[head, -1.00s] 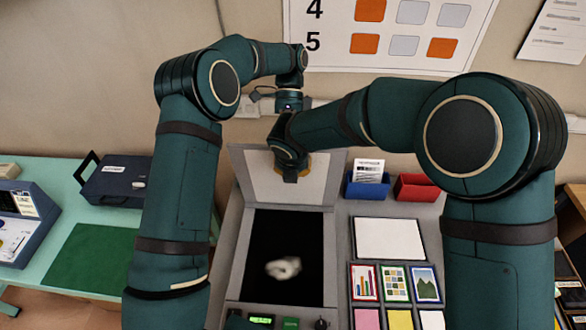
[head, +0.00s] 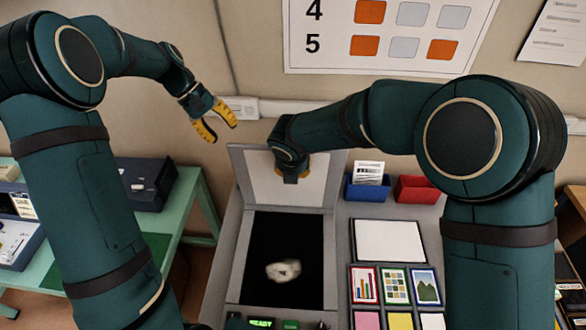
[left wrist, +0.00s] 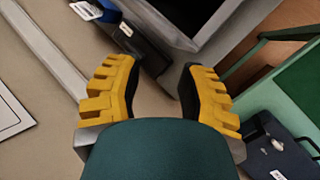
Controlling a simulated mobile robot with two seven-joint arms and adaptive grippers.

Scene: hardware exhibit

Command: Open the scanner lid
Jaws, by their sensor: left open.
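The scanner lid (head: 318,190) stands raised at the back of the scanner, its pale inner side facing me. The black scanner bed (head: 262,238) is uncovered, with a blurred whitish shape (head: 283,270) on it. My left gripper (head: 221,131) has yellow fingers, spread open and empty, in the air left of the lid near the wall. Its fingers also show apart in the left wrist view (left wrist: 160,88). My right arm reaches to the lid; its wrist end is in front of the lid, and its fingers are mostly hidden, so I cannot tell their state.
A blue bin (head: 368,188) with cards and a red bin (head: 416,189) stand right of the lid. Picture cards (head: 395,286) lie right of the scanner. A green table (head: 200,200) with a dark case (head: 147,183) stands to the left, across a gap.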

